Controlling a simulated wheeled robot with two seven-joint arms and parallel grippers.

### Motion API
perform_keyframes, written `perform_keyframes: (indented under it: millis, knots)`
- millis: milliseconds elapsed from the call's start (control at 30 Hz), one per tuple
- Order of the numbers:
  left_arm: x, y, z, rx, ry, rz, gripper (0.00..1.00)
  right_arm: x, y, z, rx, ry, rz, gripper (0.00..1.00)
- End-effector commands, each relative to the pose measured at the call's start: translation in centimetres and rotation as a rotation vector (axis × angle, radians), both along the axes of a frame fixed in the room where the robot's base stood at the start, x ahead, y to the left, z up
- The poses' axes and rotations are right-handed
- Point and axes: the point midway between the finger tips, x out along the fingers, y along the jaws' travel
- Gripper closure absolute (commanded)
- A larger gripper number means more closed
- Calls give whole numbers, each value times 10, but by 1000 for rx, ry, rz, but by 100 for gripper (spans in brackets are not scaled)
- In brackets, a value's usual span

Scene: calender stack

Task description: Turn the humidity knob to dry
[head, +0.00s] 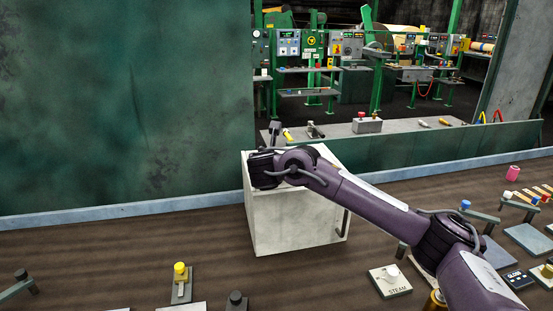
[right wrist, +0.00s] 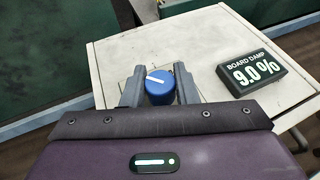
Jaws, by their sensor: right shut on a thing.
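A blue round knob (right wrist: 158,88) with a white pointer line sits on top of a pale box (right wrist: 120,48) in the right wrist view. The line slants from upper left to lower right. My right gripper (right wrist: 159,73) is shut on the knob, one dark finger on each side. Beside the knob, a black display (right wrist: 252,73) reads "BOARD DAMP 9.0 %". No dry mark is readable around the knob. In the head view, the box (head: 290,222) stands against the low wall, and my right arm reaches over its top and hides the knob. My left gripper is not in view.
A yellow-topped control (head: 180,270) stands left of the box on the brown surface. A white plate marked STEAM (head: 390,284) lies at the right, near my arm. More levers and panels crowd the far right. Beyond the low wall are green-framed machines (head: 312,45).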

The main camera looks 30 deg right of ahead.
Motion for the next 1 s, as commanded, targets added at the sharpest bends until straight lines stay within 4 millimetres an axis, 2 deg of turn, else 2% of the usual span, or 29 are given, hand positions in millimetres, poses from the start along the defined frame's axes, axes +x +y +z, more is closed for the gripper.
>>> perform_keyframes:
  millis: [333,867,900,1000]
  knots:
    - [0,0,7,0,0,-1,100,0,0,2,0,-1,-139,96]
    - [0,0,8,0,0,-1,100,0,0,1,-1,-2,-163,96]
    - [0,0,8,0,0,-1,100,0,0,2,-1,-2,-163,71]
    - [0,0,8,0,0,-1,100,0,0,1,0,-1,-163,58]
